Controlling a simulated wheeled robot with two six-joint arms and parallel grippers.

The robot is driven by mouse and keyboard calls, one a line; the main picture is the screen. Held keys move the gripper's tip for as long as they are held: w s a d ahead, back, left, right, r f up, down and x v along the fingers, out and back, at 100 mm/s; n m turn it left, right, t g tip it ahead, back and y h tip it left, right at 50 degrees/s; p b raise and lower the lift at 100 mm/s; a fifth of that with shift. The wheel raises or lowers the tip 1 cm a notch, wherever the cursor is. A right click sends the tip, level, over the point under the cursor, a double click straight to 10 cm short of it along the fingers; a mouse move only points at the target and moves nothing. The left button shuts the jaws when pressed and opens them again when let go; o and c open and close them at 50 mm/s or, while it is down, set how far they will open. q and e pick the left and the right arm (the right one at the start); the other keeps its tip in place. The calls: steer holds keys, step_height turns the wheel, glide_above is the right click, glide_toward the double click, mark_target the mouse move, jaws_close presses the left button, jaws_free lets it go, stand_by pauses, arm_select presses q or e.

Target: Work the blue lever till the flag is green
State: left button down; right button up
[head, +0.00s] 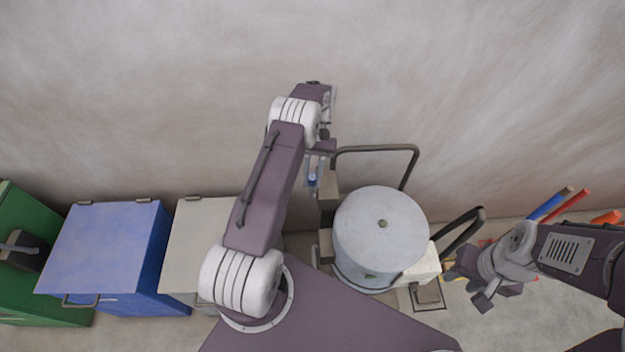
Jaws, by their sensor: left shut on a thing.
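The blue lever (312,170) shows as a small blue piece beside the grey machine with the round drum lid (382,228). My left gripper (318,162) reaches down to it from above and is shut on it. The arm and wrist hide most of the lever and the fingertips. My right gripper (468,290) is at the right of the machine, low over the floor, with its two fingers apart and nothing seen between them. I cannot make out the flag or its colour.
A blue bin (105,250), a pale bin (196,245) and a green bin (35,295) stand along the wall on the left. A dark bent pipe (378,148) rises behind the drum. Blue, red and orange bars (566,205) lie at the far right.

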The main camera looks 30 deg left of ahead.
arm_select(q)
steer(key=c, duration=1.2)
jaws_free()
steer(key=r, duration=0.1)
steer(key=r+b, duration=0.2)
steer(key=r, duration=0.1)
steer(key=shift+d, duration=0.3)
steer(key=d+r+b, duration=0.2)
steer(key=d+r, duration=0.5)
steer(key=d, duration=0.4)
